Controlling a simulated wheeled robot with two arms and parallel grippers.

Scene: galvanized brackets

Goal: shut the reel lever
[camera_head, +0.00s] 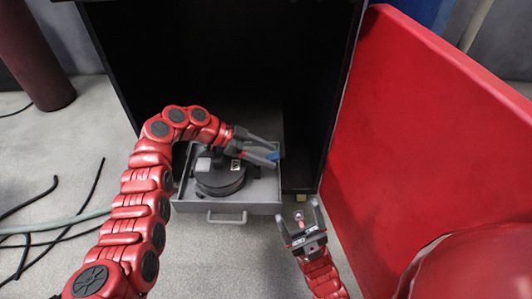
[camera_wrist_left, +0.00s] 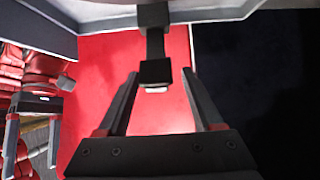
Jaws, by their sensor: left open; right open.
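The black round reel (camera_head: 219,182) sits in a shallow grey drawer (camera_head: 233,208). My left gripper (camera_head: 276,152) is open above the drawer's right side, right of the reel. A small blue piece (camera_head: 275,155) shows at its fingertips. In the left wrist view, a dark arm with a black block end (camera_wrist_left: 155,72), which looks like the reel lever, lies between the spread fingers of the left gripper (camera_wrist_left: 163,78). I see gaps on both sides of it. My right gripper (camera_head: 299,210) is open and empty, in front of the drawer's right corner. The left gripper partly hides the reel.
The drawer stands out of a black cabinet (camera_head: 240,50), with a handle (camera_head: 227,217) in front. A large red panel (camera_head: 420,110) closes off the right. Dark cables (camera_head: 62,235) lie on the floor at left, near a dark red cylinder (camera_head: 32,60).

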